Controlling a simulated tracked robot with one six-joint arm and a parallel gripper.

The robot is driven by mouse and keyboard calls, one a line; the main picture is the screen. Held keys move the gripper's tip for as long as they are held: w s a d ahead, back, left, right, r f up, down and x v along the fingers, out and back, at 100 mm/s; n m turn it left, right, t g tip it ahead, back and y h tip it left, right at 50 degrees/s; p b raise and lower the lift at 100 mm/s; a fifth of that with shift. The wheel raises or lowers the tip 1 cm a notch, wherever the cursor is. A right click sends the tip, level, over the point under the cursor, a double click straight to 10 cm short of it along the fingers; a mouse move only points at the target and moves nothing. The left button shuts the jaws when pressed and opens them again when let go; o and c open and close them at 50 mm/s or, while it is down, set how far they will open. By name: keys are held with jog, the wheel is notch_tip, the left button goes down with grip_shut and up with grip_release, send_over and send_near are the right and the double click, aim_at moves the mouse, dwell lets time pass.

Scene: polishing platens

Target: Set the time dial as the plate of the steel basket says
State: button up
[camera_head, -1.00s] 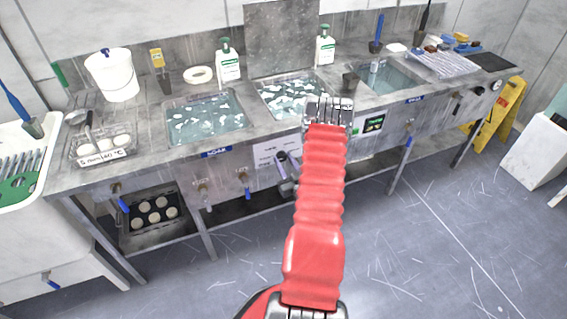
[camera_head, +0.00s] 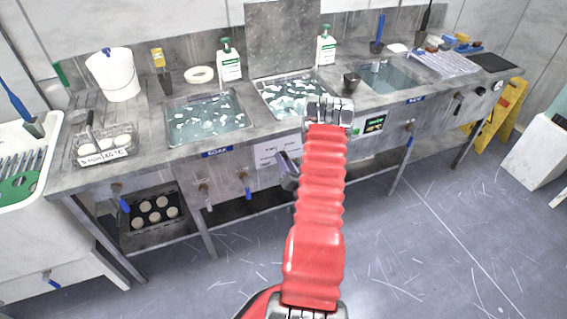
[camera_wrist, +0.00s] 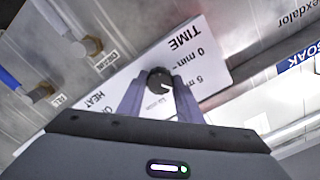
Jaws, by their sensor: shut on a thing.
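The steel basket (camera_head: 76,150) stands on the bench at the left in the head view. Its white plate (camera_head: 104,157) reads "5 min/40 °C". In the wrist view the time dial (camera_wrist: 160,79) is a round black knob with a white mark, on a white panel (camera_wrist: 207,42) lettered "TIME", "0 min" and "5 m…". The lettering appears upside down. The mark points to the lower right in the picture. My gripper (camera_wrist: 160,87) is shut on the dial, one finger on each side. In the head view my red arm hides the dial.
Two water-filled basins (camera_head: 207,119) (camera_head: 292,95) are set in the bench, with a third at right. Valves with blue handles (camera_head: 246,187) stick out of the front. A tray of round pieces (camera_head: 153,211) sits below. Floor in front is clear.

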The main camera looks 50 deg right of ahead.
jog(key=shift+w+a+f+m, duration=0.15)
jog(key=shift+a+m, duration=0.1)
jog(key=shift+m, duration=0.15)
jog(key=o, duration=1)
jog(key=shift+d, duration=0.15)
jog(key=shift+o, duration=0.2)
jog(key=shift+s, duration=0.2)
jog(key=v, duration=1.3)
jog(key=shift+s, duration=0.25)
